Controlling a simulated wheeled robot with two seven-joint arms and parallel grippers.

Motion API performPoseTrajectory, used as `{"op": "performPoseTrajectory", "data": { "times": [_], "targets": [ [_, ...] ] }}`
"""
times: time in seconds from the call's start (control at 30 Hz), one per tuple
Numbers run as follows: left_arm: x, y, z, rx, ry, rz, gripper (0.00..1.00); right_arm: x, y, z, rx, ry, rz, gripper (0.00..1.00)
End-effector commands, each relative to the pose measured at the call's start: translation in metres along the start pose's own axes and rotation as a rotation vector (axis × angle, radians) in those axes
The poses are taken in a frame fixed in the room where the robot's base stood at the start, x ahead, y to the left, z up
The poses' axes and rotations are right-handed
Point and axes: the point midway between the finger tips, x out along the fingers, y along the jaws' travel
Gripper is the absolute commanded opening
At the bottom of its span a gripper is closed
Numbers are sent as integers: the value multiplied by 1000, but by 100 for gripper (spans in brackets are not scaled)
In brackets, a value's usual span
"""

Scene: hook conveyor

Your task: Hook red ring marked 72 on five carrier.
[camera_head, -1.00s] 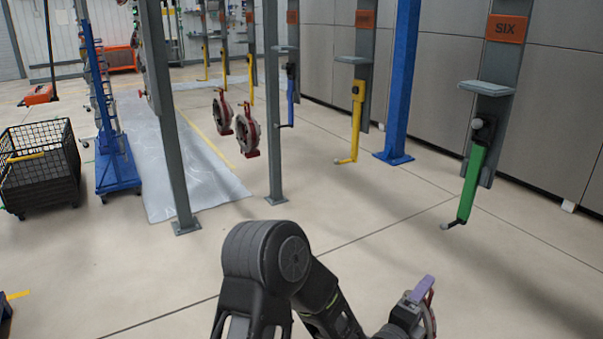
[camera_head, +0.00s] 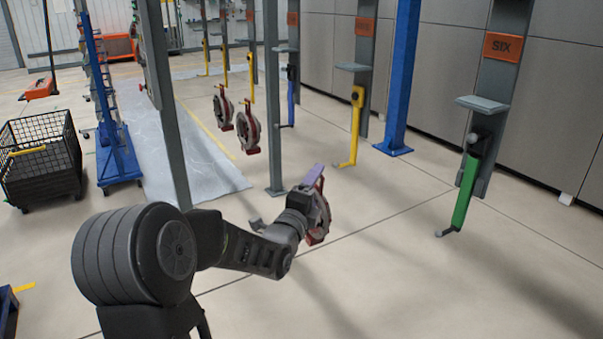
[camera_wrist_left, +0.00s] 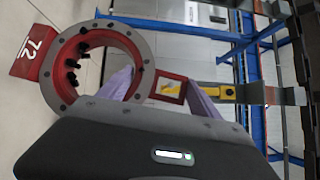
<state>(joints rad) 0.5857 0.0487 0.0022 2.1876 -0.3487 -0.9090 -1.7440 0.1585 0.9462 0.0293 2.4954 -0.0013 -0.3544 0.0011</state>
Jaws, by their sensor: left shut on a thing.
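The red ring shows in the left wrist view (camera_wrist_left: 62,68) with a grey flange, black pegs and a red tag marked 72. It also shows in the head view (camera_head: 319,222), partly hidden by my gripper. My left gripper, with purple fingers (camera_wrist_left: 160,92), is shut on the ring's square red loop; it also shows in the head view (camera_head: 314,180). The orange-plated carrier (camera_head: 366,26) left of SIX has a yellow hook (camera_head: 355,125) hanging empty; its word is too small to read. The ring is in front and left of that hook, apart from it. My right gripper is out of view.
The SIX carrier (camera_head: 503,46) with an empty green hook (camera_head: 466,190) stands at right. A blue post (camera_head: 400,80) and grey post (camera_head: 272,110) rise nearby. Two red rings (camera_head: 223,110) (camera_head: 248,130) hang beyond. A black wire bin (camera_head: 40,165) stands left. Open floor lies ahead.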

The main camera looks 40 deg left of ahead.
Motion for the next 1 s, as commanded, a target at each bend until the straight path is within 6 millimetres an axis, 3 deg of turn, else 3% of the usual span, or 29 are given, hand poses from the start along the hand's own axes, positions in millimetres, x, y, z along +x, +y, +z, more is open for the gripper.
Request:
{"op": "performPoseTrajectory", "data": {
  "times": [0.1, 0.27, 1.0],
  "targets": [
    [-2, -18, 22, 16, -28, -10, 1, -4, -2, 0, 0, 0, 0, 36],
    [-4, -24, 33, 24, -41, -7, 1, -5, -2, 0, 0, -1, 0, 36],
    [3, -24, 29, 24, -42, -8, 1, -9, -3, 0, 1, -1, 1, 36]
  ]
}}
